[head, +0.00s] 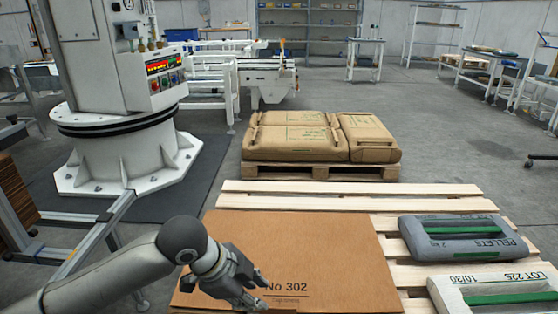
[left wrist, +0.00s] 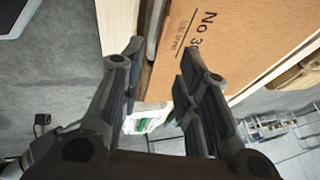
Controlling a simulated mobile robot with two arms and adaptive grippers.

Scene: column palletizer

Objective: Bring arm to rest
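My left gripper (head: 250,290) is over the front part of a brown cardboard sheet (head: 300,245) marked "No 302". In the left wrist view my left gripper (left wrist: 160,58) has its two fingers spread apart, with nothing held between them. The sheet also shows there (left wrist: 225,45), beyond the fingers. I cannot tell the exact height of the gripper above the sheet. My right gripper is in neither view.
The sheet lies on a slatted wooden pallet (head: 345,202). A grey pellet bag (head: 420,238) and a white bag (head: 448,299) lie to its right. Behind stands a pallet (head: 318,173) with brown sacks (head: 295,143). A white machine column (head: 115,65) stands at left.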

